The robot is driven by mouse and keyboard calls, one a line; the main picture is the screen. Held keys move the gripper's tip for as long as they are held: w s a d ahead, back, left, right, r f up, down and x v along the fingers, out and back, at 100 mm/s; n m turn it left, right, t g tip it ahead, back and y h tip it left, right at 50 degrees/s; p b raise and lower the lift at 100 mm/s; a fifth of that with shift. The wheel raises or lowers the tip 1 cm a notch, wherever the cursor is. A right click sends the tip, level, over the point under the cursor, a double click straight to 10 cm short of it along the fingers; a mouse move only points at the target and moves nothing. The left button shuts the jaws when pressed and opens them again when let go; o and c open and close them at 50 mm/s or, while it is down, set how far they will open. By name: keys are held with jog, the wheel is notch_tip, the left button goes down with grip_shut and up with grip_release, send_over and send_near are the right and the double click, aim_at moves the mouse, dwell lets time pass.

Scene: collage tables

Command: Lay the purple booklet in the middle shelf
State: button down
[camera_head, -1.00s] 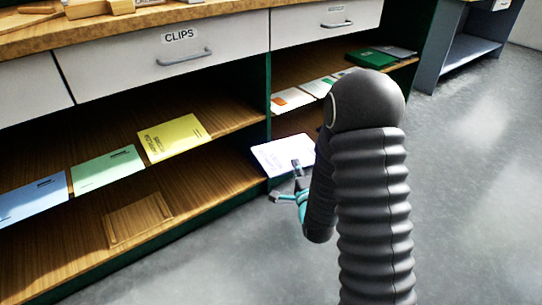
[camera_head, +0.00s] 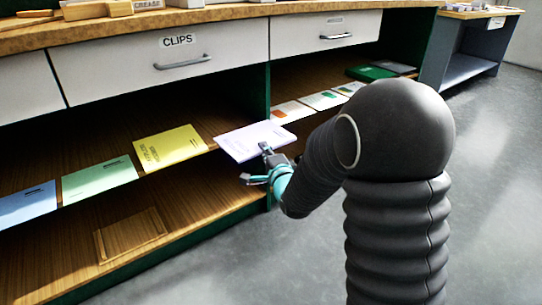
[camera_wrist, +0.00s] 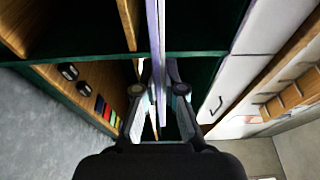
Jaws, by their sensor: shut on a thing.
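The pale purple booklet (camera_head: 252,139) is held out flat at the front of the cabinet, near the middle divider. My gripper (camera_head: 262,160) is shut on its near edge. In the wrist view the booklet (camera_wrist: 161,35) shows edge-on, as a thin strip between the two fingers (camera_wrist: 160,92). The middle shelf (camera_head: 110,138), under the CLIPS drawer, carries a blue booklet (camera_head: 25,206), a green booklet (camera_head: 98,179) and a yellow booklet (camera_head: 170,147) in a row. The purple booklet is right of the yellow one and looks about level with the shelf; I cannot tell if they touch.
A dark green divider (camera_head: 260,92) stands behind the purple booklet. Right of it, a shelf holds several white cards (camera_head: 290,112) and a green box (camera_head: 370,73). A wooden tray (camera_head: 130,236) lies on the bottom shelf. The shelf right of the yellow booklet looks clear.

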jog(key=w+a+p, duration=0.2)
jog(key=w+a, duration=0.6)
jog(key=w, duration=0.4)
jog(key=shift+w+a+f+b, duration=0.15)
jog(key=shift+f+b, duration=0.35)
jog(key=shift+f, duration=0.8)
jog(key=shift+w+a+f+b, duration=0.1)
jog(key=shift+f+b, duration=0.4)
jog(key=shift+f, duration=0.75)
jog(key=shift+d, duration=0.1)
jog(key=c, duration=1.2)
grip_release()
jog(key=v, duration=1.2)
